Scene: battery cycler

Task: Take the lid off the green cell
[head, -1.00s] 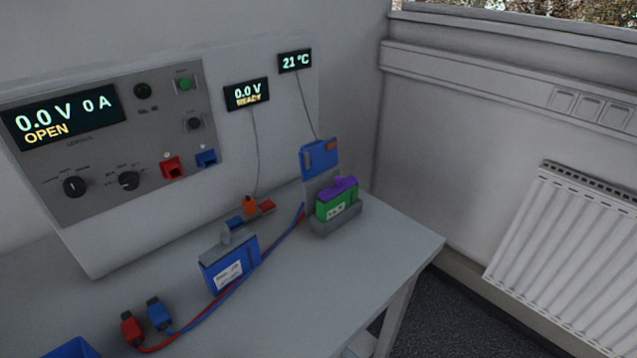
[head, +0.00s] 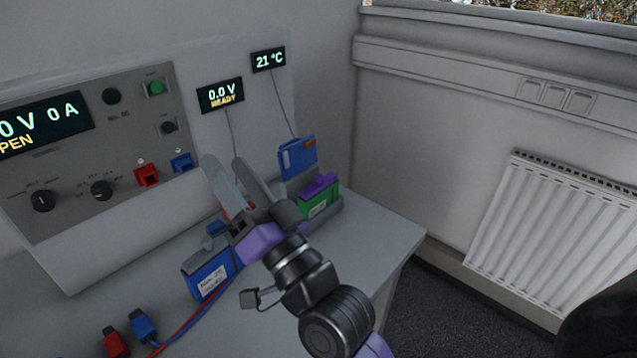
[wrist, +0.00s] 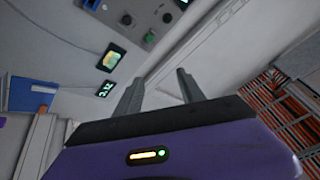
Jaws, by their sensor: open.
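The green cell (head: 319,207) stands in a grey holder at the right end of the bench. Its purple lid (head: 318,187) is on top of it. My gripper (head: 222,163) is open and empty, to the left of the cell and in front of the panel, with its fingers pointing up and away. In the wrist view the fingers (wrist: 158,85) are apart with nothing between them. The cell and its lid cannot be made out clearly in the wrist view.
A blue cell (head: 208,275) stands at the left, partly behind my arm. Red (head: 114,343) and blue (head: 143,324) plugs lie at the front left. A blue card (head: 297,157) stands behind the green cell. A radiator (head: 540,230) is at the right.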

